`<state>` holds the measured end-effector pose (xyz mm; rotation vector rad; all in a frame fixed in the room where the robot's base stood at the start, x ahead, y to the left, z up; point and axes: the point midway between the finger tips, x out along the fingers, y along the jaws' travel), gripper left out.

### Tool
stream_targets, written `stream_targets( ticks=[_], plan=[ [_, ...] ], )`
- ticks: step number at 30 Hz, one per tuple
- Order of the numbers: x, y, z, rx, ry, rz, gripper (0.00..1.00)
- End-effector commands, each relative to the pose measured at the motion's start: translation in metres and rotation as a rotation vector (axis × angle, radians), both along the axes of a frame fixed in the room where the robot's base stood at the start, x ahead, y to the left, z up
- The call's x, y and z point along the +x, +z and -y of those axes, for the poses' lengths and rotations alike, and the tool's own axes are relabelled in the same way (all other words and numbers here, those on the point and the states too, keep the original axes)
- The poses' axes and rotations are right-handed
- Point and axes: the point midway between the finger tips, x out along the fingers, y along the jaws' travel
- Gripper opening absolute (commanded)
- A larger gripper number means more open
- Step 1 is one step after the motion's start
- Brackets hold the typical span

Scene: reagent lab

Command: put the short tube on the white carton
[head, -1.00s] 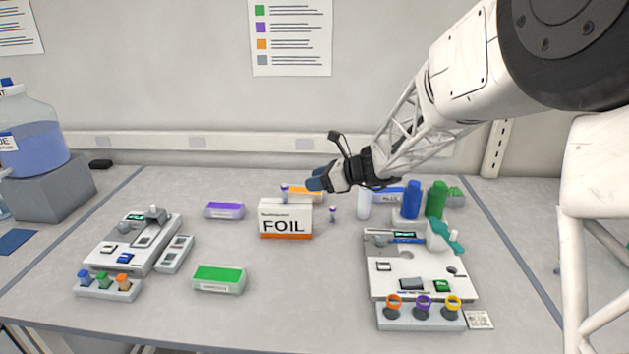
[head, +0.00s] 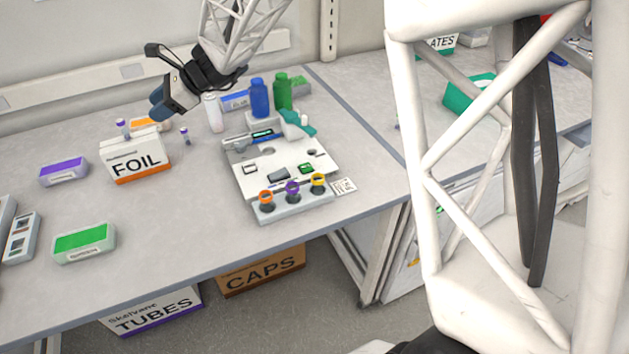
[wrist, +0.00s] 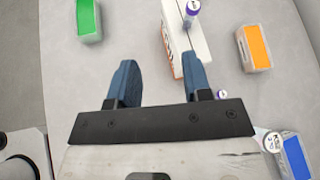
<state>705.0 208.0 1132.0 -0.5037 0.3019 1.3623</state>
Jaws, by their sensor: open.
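The white carton (head: 137,163), marked FOIL with an orange base band, stands on the bench. A small purple-capped tube (head: 184,135) stands on the bench to the right of the carton; its cap also shows in the wrist view (wrist: 221,94), just beyond my right finger. Another purple-capped tube (head: 122,127) shows at the carton's top; in the wrist view it appears to stand on the carton (wrist: 192,9). Which tube is shorter is hard to tell. My gripper (wrist: 163,85) is open and empty, pointing down above the bench near the carton, with blue fingers apart.
A white bottle (head: 213,113), a blue bottle (head: 260,98) and a green bottle (head: 282,92) stand right of my gripper. A device board (head: 275,170) lies in front of them. Purple (head: 64,172), green (head: 84,243) and orange (head: 146,124) boxes surround the carton. Bench between is clear.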

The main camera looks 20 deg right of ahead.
Motion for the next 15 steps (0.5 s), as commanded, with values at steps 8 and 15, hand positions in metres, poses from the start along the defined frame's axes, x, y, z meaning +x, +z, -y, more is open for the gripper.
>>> stream_targets(
  ticks=[8, 15],
  plan=[
    [-0.094, 0.022, 0.04, -0.263, 0.234, 0.233, 0.45],
    [-0.174, 0.027, 0.08, -0.499, 0.467, 0.419, 0.45]
  ],
)
